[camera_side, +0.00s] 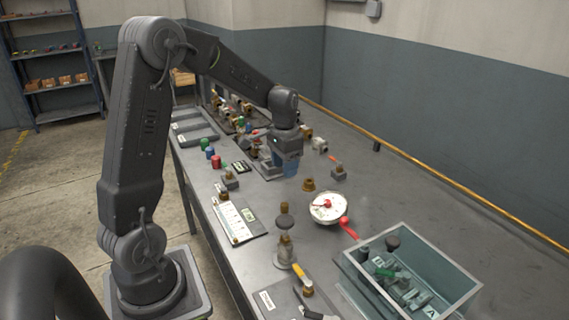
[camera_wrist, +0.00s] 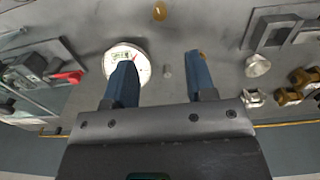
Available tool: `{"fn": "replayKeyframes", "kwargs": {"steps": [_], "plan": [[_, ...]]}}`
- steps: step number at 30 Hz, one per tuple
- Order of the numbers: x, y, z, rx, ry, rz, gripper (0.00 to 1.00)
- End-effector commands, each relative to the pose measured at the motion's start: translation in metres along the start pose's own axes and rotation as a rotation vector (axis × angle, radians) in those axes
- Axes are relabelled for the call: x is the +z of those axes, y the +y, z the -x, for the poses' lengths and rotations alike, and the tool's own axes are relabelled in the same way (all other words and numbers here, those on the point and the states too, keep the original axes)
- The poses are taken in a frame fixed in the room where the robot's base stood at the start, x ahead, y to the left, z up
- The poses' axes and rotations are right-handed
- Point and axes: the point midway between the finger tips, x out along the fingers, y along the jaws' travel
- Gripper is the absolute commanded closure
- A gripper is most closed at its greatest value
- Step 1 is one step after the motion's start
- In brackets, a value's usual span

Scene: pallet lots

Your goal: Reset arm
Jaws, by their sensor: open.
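My gripper (camera_side: 287,170) hangs over the far middle of the grey bench in the side view, pointing down. Its two blue fingers are apart in the wrist view (camera_wrist: 160,62), with nothing held between them. A brass fitting (camera_side: 308,185) stands close to my gripper's right.
A clear-walled bin (camera_side: 436,262) with dark and green parts stands at the front right. A valve post (camera_side: 285,250) rises near the front. Red, blue and green caps (camera_side: 215,162) and several brass fittings stand farther back. Open bench lies right of the gauge (camera_side: 375,190).

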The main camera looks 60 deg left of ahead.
Motion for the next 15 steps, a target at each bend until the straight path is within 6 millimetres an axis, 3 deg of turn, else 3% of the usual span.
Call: {"fn": "replayKeyframes", "kwargs": {"steps": [11,15], "plan": [[0.0,0.001,0.004,-0.001,0.001,0.0,0.49],[0.005,0.016,0.018,-0.013,0.029,-0.006,0.49]]}}
